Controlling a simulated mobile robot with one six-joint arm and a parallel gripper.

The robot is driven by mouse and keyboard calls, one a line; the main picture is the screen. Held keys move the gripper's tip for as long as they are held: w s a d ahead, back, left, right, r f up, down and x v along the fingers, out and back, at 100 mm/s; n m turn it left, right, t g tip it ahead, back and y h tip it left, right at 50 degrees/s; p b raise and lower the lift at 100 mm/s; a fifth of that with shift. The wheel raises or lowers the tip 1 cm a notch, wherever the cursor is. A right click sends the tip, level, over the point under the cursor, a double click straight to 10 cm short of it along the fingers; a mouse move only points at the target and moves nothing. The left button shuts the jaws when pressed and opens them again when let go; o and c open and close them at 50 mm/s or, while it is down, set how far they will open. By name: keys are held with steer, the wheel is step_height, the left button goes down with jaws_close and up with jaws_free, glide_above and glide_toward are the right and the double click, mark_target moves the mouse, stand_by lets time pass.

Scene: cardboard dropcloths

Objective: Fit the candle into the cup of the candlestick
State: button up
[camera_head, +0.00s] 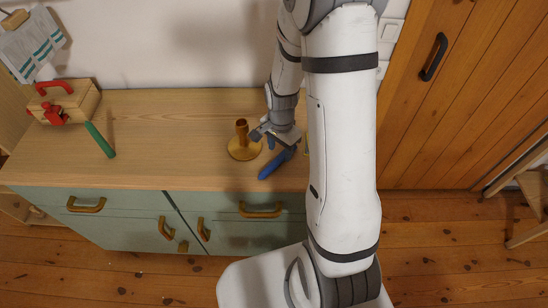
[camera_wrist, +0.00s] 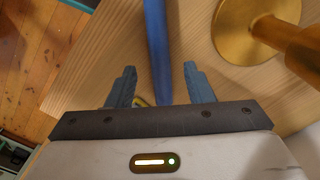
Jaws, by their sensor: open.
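A long blue candle (camera_head: 276,163) lies on the wooden top of the cabinet, right of the candlestick. The brass candlestick (camera_head: 241,146) stands upright on its round base, its cup open at the top. My gripper (camera_head: 272,137) is low over the top, close to the candlestick and candle. In the wrist view the candle (camera_wrist: 157,45) runs between the fingers of my open gripper (camera_wrist: 160,68), with a gap on both sides; I cannot tell the height between them. The candlestick (camera_wrist: 250,35) is at the upper right there, apart from the fingers.
The front edge drops to green drawers (camera_head: 120,215). A wall is behind.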

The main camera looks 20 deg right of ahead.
mark_target(279, 156)
steer(key=shift+w+f, duration=0.2)
steer(key=shift+f, duration=1.6)
jaws_close()
